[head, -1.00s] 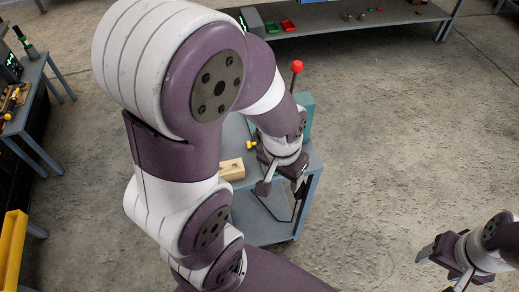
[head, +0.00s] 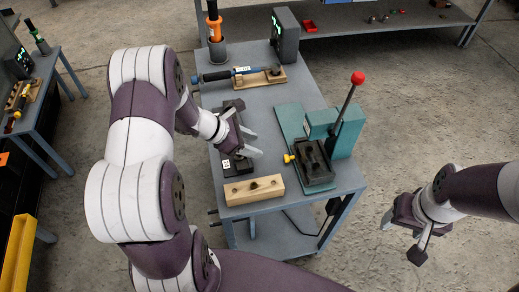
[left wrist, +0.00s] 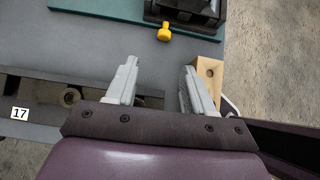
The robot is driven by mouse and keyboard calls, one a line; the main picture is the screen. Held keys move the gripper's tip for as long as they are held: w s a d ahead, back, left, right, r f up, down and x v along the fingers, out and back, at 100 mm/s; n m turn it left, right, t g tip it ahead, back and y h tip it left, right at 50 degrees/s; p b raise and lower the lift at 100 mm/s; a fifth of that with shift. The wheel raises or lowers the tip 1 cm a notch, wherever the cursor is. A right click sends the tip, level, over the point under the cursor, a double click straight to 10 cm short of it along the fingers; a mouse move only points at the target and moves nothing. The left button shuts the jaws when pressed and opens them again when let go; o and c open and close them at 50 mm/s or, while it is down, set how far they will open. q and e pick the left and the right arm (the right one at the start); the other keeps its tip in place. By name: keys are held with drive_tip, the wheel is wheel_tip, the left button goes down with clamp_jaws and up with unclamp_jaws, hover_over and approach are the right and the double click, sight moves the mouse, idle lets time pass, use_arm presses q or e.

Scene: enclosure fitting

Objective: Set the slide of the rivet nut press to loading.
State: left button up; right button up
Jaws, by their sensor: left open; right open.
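The rivet nut press is a teal machine (head: 338,142) on the right side of the grey table, with a lever ending in a red ball knob (head: 358,78). Its dark slide block (head: 314,162) sits at the front, with a yellow knob (head: 289,158) on its left side. In the left wrist view the yellow knob (left wrist: 164,31) shows ahead of the fingers, beside the dark block. My left gripper (head: 253,142) is open and empty, left of the press and apart from the yellow knob. My right gripper (head: 401,237) is open and empty, off the table to the right.
A wooden block with holes (head: 254,189) lies at the table's front. A dark fixture labelled 17 (left wrist: 35,97) lies under my left gripper. Floor right of the table is clear.

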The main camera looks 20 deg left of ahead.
use_arm(q)
approach(285, 158)
drive_tip(key=shift+w+d+f, duration=0.1)
drive_tip(key=shift+d, duration=0.3)
drive_tip(key=shift+w+d+f, duration=0.1)
drive_tip(key=shift+w+d, duration=0.05)
drive_tip(key=shift+d, duration=0.25)
drive_tip(key=f, duration=0.1)
drive_tip(key=w+d+f, duration=0.1)
drive_tip(key=f, duration=0.1)
drive_tip(key=w+f, duration=0.1)
drive_tip(key=shift+w+d+f+p, duration=0.2)
drive_tip(key=shift+d+f+p, duration=0.1)
drive_tip(key=shift+d+p, duration=0.1)
drive_tip(key=shift+x, duration=1.05)
drive_tip(key=shift+d+r, duration=0.1)
drive_tip(key=shift+d, duration=0.25)
drive_tip(key=shift+a, duration=0.2)
drive_tip(key=c, duration=0.3)
clamp_jaws()
drive_tip(key=shift+w, duration=0.1)
use_arm(e)
drive_tip(key=shift+s+d+r, duration=0.15)
drive_tip(key=shift+d+r, duration=0.15)
drive_tip(key=shift+d, duration=0.15)
